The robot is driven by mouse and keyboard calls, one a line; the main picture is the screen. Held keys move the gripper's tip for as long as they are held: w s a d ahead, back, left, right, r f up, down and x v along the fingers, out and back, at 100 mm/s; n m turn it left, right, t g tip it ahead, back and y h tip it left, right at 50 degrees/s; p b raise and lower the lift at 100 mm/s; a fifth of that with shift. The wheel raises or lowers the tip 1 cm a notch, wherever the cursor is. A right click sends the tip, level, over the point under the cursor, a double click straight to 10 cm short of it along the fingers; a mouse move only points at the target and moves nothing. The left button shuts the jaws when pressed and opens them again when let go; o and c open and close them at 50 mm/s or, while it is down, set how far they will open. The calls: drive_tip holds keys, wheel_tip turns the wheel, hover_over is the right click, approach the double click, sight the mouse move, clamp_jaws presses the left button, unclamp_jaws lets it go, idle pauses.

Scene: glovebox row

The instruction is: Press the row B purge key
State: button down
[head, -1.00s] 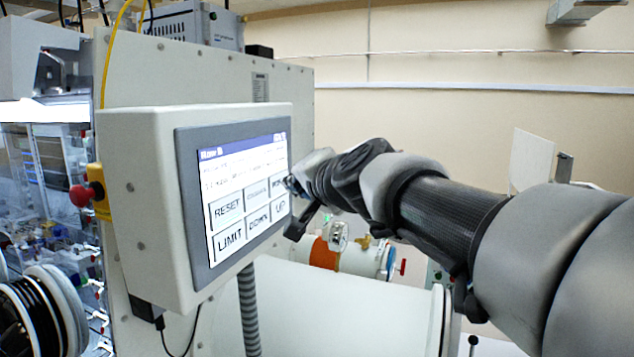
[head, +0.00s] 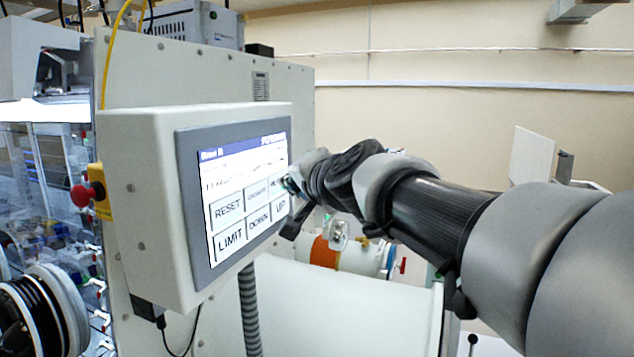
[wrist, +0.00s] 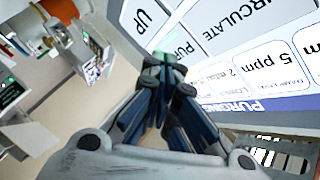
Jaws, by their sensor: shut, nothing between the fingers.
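The touch panel (head: 185,215) hangs on the glovebox side, its screen headed with what looks like "Row B". Its keys include RESET, CIRCULATE, LIMIT, DOWN and UP. The purge key (head: 275,185) is at the upper right of the key grid, partly hidden by my gripper (head: 289,186). In the wrist view the screen appears upside down, and the purge key (wrist: 184,46) shows only its first letters beside the fingertips. My gripper (wrist: 165,58) is shut and empty, its tips at or very near that key. I cannot tell whether they touch it.
A red emergency button (head: 84,194) on a yellow box sits left of the panel. A large white cylinder (head: 345,300) lies below, with an orange-banded pipe fitting (head: 325,252) behind it. The space right of the panel is mostly taken by my arm.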

drive_tip(key=shift+d, duration=0.15)
drive_tip(key=shift+s+d+b, duration=0.3)
drive_tip(key=shift+d+b, duration=0.3)
drive_tip(key=shift+d, duration=0.05)
drive_tip(key=shift+s+d+b, duration=0.3)
drive_tip(key=shift+d+b, duration=0.3)
drive_tip(key=shift+d, duration=0.2)
drive_tip(key=shift+s+d+b, duration=0.25)
drive_tip(key=shift+d+b, duration=0.4)
drive_tip(key=shift+d, duration=0.1)
drive_tip(key=shift+s+d+b, duration=0.3)
drive_tip(key=shift+d+b, duration=0.3)
drive_tip(key=shift+d, duration=0.2)
drive_tip(key=shift+f, duration=0.1)
drive_tip(key=s+d+f+n+g+h+b, duration=0.2)
drive_tip(key=s+d+f+b, duration=0.3)
drive_tip(key=s+f, duration=0.6)
drive_tip(key=s+d+f+n+g+h+b, duration=0.2)
drive_tip(key=s+f, duration=0.9)
drive_tip(key=f, duration=1.1)
drive_tip(key=s+d+f+n+g+h+b, duration=0.2)
drive_tip(key=s+d+f+g+b, duration=0.3)
drive_tip(key=f, duration=1.1)
drive_tip(key=s+d+b, duration=0.2)
drive_tip(key=s+b, duration=0.2)
drive_tip(key=s, duration=0.2)
drive_tip(key=shift+s+d+f+h, duration=0.15)
drive_tip(key=shift+d+f+h, duration=0.15)
drive_tip(key=shift+h, duration=0.1)
